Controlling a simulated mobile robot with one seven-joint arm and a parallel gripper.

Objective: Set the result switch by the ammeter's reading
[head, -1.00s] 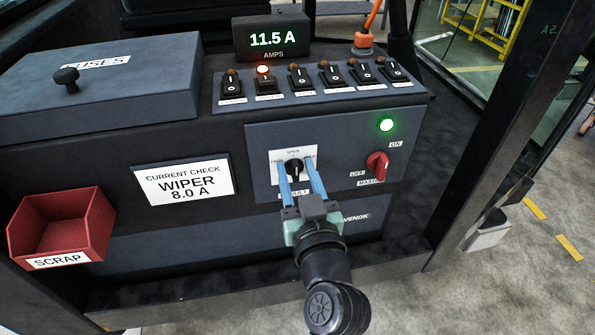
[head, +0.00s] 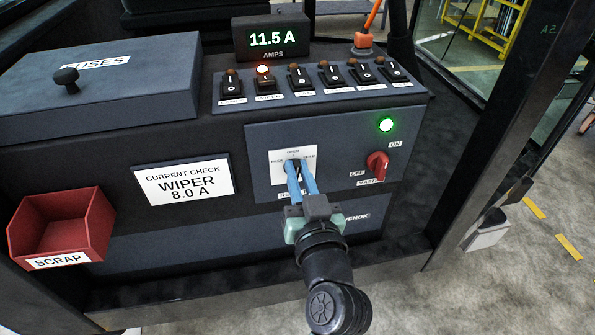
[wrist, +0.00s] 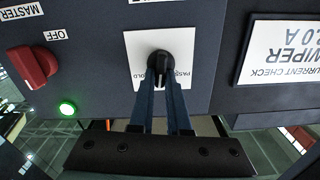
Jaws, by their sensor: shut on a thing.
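The ammeter (head: 271,38) reads 11.5 A in green digits at the top of the console. The card (head: 183,183) reads "CURRENT CHECK WIPER 8.0 A". The result switch is a black knob (wrist: 160,64) on a white label plate (head: 280,168), whose lettering is partly covered. My gripper (head: 295,166) is shut on this knob, its two blue fingers close together on either side of it. It also shows in the wrist view (wrist: 165,80). In the head view the fingers hide most of the knob, and I cannot tell its exact pointing direction.
A red master switch (head: 377,165) and a lit green lamp (head: 386,125) are to the right. A row of rocker switches (head: 312,78) runs above, with one lamp (head: 263,69) glowing orange. A fuse box (head: 110,85) and a red scrap bin (head: 62,225) are at left.

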